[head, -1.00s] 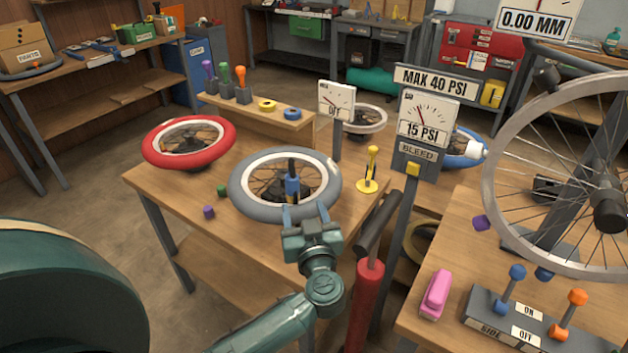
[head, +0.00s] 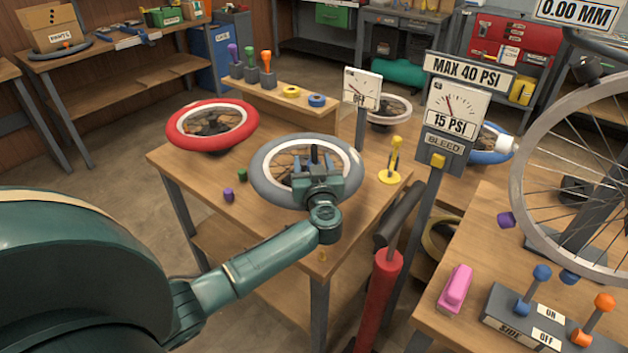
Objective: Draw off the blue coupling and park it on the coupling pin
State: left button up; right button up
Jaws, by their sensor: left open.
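The grey-tyred wheel (head: 264,183) lies flat on the wooden table (head: 216,229). My left gripper (head: 317,162) is open over its hub, with the fingers around the place where the coupling stands. A dark upright stem (head: 315,152) shows between the fingers. A yellow pin on a round base (head: 390,177), which looks like the coupling pin, stands empty to the right of the wheel. My right gripper is out of view.
A red-tyred wheel (head: 176,138) lies at the table's left. Small purple (head: 229,194) and green (head: 243,174) caps lie in front of it. The gauge post with the bleed button (head: 438,160) and a red pump (head: 379,300) stand right of the table.

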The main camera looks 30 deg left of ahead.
pick_arm(q)
jog(key=shift+c, duration=0.4)
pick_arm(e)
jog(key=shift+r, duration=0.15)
pick_arm(q)
jog(key=c, duration=0.9)
jog(key=shift+c, duration=0.8)
jog(key=shift+r, duration=0.45)
notch_tip(320, 180, up, 9)
jog(key=p, duration=0.2)
jog(key=shift+p, duration=0.35)
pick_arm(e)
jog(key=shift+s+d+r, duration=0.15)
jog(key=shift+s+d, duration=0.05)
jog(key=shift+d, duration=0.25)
pick_arm(q)
jog(key=shift+r, duration=0.1)
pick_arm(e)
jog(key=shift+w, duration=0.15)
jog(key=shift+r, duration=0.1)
